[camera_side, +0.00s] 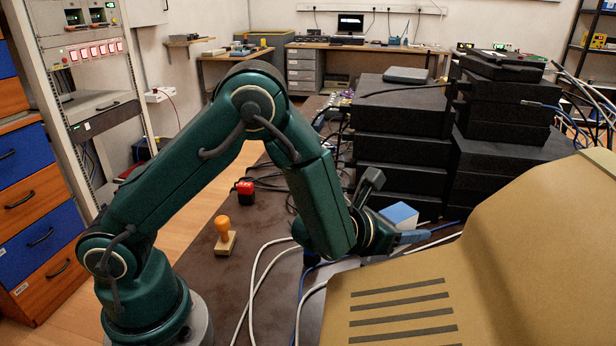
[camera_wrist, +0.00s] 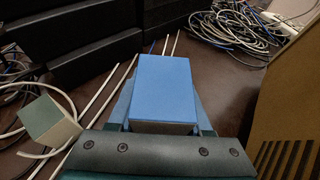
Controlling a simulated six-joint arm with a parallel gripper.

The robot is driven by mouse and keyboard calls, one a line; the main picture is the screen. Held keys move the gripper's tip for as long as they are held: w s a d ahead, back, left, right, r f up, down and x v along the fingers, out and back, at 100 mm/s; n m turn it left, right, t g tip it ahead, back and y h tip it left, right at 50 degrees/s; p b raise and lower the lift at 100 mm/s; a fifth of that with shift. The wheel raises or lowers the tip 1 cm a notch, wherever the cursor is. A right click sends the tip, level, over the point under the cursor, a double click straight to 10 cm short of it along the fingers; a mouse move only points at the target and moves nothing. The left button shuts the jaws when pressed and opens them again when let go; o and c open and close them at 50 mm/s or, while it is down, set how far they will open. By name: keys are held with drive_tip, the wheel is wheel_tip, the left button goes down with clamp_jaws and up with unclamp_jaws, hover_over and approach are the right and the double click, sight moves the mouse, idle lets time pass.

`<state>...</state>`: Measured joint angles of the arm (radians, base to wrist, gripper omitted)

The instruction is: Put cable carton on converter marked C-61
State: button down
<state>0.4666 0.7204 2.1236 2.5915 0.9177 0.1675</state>
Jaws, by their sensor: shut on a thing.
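A box with a blue top and a white side, which I take for the cable carton (camera_side: 400,214), is between the fingers of my gripper (camera_side: 394,220). In the wrist view the carton (camera_wrist: 164,82) fills the space between the fingers, blue face up, over the brown table. My gripper is shut on it, partly hidden by my wrist in the side view. No C-61 mark is readable in either view. A small box with pale green and grey faces (camera_wrist: 48,122) lies at the left in the wrist view, and I cannot tell whether it is a converter.
Stacked black units (camera_side: 402,150) stand close behind my gripper. A large tan slotted housing (camera_side: 500,260) blocks the front right. Loose cables (camera_wrist: 238,30) lie on the table. An orange-handled stamp (camera_side: 224,238) and a red-and-black object (camera_side: 245,192) stand left of my forearm.

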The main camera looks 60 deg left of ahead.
drive_tip(key=shift+f, duration=1.8)
drive_tip(key=shift+f, duration=0.15)
drive_tip(key=shift+c, duration=1.6)
unclamp_jaws()
